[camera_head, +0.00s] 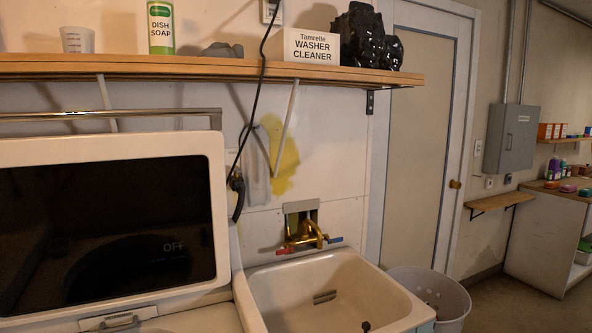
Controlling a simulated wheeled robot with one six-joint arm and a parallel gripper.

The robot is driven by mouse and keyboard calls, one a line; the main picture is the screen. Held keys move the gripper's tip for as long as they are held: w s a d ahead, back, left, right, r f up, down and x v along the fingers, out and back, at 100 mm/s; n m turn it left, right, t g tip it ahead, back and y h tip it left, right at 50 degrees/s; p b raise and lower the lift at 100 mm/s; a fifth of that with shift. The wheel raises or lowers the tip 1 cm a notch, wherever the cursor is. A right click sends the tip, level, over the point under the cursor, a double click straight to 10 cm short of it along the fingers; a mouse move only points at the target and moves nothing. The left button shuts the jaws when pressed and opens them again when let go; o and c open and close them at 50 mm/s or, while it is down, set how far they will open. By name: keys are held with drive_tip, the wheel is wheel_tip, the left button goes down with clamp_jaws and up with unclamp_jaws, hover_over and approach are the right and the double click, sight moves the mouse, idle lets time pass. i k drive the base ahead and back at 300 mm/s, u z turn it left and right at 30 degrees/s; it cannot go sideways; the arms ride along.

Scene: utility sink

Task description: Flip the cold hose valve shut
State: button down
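A brass faucet and valve fitting (305,236) sits on the wall just above the back rim of the utility sink (262,300). A blue mark (335,239) lies at its right and a red mark (287,250) at its left. The separate handles are too small to tell apart, so I cannot tell which one is the cold hose valve or how it is turned. My gripper is not in view.
A washer (110,290) with a dark door reading OFF fills the left. A wooden shelf (200,68) with dish soap and a washer cleaner box overhangs the sink. A black cord (247,135) hangs left of the faucet. A white basket (440,292) stands right of the sink.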

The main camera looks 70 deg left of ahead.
sight(237, 170)
drive_tip(key=u, duration=0.3)
drive_tip(key=i, duration=1.1)
drive_tip(key=u, duration=1.6)
drive_tip(key=i, duration=0.85)
drive_tip(key=u, duration=0.8)
